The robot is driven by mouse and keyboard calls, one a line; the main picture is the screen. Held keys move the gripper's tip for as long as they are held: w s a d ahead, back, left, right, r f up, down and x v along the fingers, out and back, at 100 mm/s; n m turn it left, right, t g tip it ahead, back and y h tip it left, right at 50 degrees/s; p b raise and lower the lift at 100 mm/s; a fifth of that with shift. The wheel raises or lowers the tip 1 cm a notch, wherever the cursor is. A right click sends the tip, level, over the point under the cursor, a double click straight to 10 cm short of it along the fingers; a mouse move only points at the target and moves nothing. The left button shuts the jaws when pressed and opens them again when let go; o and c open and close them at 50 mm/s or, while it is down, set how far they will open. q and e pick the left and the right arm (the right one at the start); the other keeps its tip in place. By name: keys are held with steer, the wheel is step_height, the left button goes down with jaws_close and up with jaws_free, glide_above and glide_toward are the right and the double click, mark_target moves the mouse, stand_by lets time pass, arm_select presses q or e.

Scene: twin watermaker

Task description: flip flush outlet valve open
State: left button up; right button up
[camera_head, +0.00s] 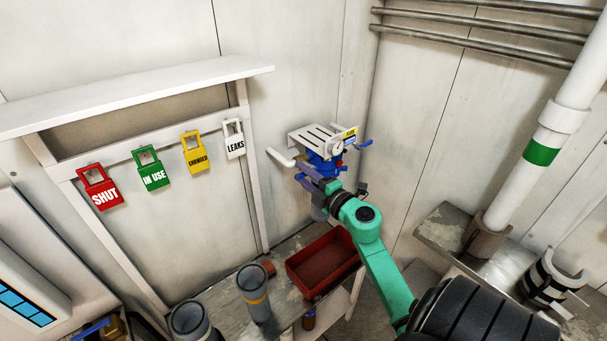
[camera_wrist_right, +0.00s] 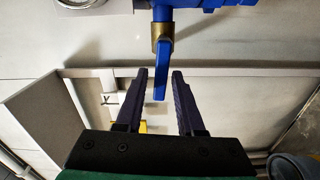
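In the right wrist view a blue lever handle (camera_wrist_right: 161,70) extends from a brass valve body (camera_wrist_right: 162,33) below blue pipework (camera_wrist_right: 205,4). My right gripper (camera_wrist_right: 161,73) is open, with one dark finger on each side of the lever's tip. Gaps show between the lever and both fingers. In the head view my right gripper (camera_head: 312,178) is at the blue fittings under a white slotted wall bracket (camera_head: 310,139) with a gauge. The lever between the fingers is hard to make out there. My left gripper is not in view.
Another blue handle (camera_head: 362,143) sticks out right of the bracket, and a white pipe end (camera_head: 281,158) left of it. A red bin (camera_head: 322,264) and a grey cylinder (camera_head: 254,292) stand on the bench below. Several hanging tags, including a white one (camera_head: 234,142), are at left.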

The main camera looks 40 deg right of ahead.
jaws_close()
steer(key=shift+f+n+b, duration=0.35)
steer(key=shift+n+b, duration=0.05)
steer(key=shift+n, duration=0.3)
steer(key=shift+o, duration=1.8)
jaws_free()
steer(key=shift+r, duration=0.1)
steer(key=shift+s, duration=0.1)
steer(key=s+b, duration=0.4)
steer(key=s, duration=1)
steer(key=shift+s+a, duration=0.15)
steer(key=shift+a, duration=0.05)
